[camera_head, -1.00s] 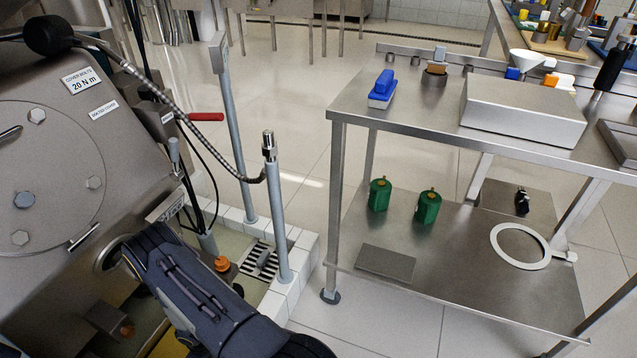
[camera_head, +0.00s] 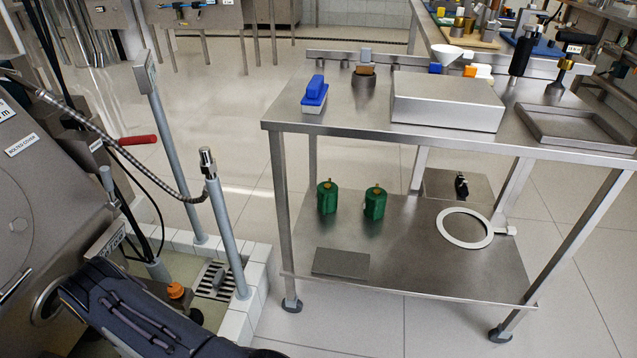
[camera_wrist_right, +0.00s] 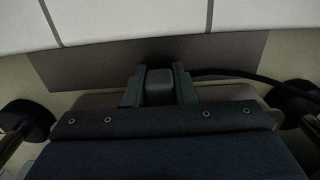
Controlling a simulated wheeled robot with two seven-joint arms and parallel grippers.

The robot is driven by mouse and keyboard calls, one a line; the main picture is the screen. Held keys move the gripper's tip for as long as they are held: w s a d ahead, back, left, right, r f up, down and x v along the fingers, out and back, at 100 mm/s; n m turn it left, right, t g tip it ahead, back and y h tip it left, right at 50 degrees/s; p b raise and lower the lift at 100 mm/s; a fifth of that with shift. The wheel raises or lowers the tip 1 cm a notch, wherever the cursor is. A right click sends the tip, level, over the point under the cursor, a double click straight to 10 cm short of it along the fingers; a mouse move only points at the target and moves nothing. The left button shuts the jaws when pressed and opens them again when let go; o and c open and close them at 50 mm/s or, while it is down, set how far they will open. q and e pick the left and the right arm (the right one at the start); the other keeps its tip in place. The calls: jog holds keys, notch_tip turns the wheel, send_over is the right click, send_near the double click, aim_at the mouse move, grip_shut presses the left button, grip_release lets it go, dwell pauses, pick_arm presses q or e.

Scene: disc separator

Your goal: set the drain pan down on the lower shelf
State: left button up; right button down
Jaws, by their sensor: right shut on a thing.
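The lower shelf (camera_head: 410,285) of the steel table is in the right half of the head view. It has bare metal at its front and middle. In the right wrist view my right gripper (camera_wrist_right: 160,84) is shut on a small grey block, seemingly the drain pan's grip. A flat brown-grey surface (camera_wrist_right: 90,66) beyond the fingers looks like the pan, but most of it is hidden. In the head view one of my arms crosses the bottom left beside the machine; its gripper is not visible there. My left gripper cannot be made out in either view.
On the shelf are two green canisters (camera_head: 327,197) (camera_head: 375,203), a dark flat plate (camera_head: 341,263) at the front left and a white ring (camera_head: 465,228) at the right. Table legs (camera_head: 283,220) bound the shelf. A pipe post (camera_head: 228,238) stands between machine and table.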

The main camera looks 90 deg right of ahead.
jog(key=shift+r+p, duration=1.9)
jog(key=shift+r, duration=1.05)
